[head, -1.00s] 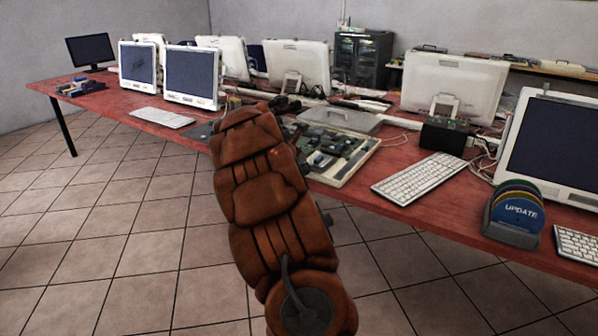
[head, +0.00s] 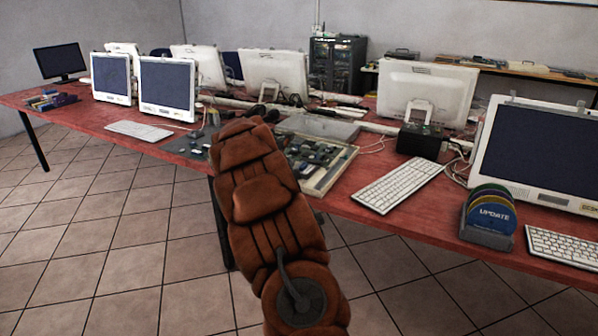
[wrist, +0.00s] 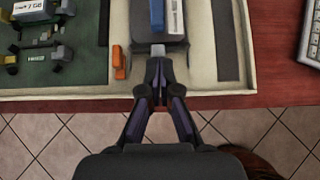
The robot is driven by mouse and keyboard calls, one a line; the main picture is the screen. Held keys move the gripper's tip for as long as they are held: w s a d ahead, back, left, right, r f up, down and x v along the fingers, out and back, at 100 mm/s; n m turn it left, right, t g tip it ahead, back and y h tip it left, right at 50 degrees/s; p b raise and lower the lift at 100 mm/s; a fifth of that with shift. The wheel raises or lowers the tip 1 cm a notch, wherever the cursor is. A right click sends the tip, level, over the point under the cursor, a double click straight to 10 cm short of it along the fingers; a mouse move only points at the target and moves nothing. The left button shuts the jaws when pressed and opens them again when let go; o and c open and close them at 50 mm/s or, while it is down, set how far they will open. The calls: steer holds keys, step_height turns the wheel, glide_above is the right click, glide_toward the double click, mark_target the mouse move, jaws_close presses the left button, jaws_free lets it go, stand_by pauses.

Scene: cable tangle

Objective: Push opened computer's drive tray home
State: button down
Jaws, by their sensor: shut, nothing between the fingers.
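The opened computer (head: 338,172) lies flat near the table's front edge in the head view, a shallow beige case with boards and parts inside. My arm covers part of its left side. In the wrist view its beige front wall (wrist: 232,100) runs across the middle. A dark drive tray (wrist: 142,38) with a blue strip and a white label sits in the case, cut off at the top. My gripper (wrist: 158,64) is shut and empty, its tips right at the tray's near end; I cannot tell whether they touch. My gripper is hidden in the head view.
A green circuit board (wrist: 60,65) and an orange piece (wrist: 120,62) lie left of the tray. A white keyboard (head: 398,184) and a disc holder (head: 489,218) stand to the right on the red table (head: 440,215). Tiled floor is open in front.

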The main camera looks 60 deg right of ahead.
steer(key=shift+d, duration=0.3)
steer(key=shift+a, duration=0.45)
steer(key=a+f+p+v, duration=0.1)
steer(key=v, duration=1.1)
steer(key=shift+a, duration=0.35)
steer(key=shift+s+a, duration=0.1)
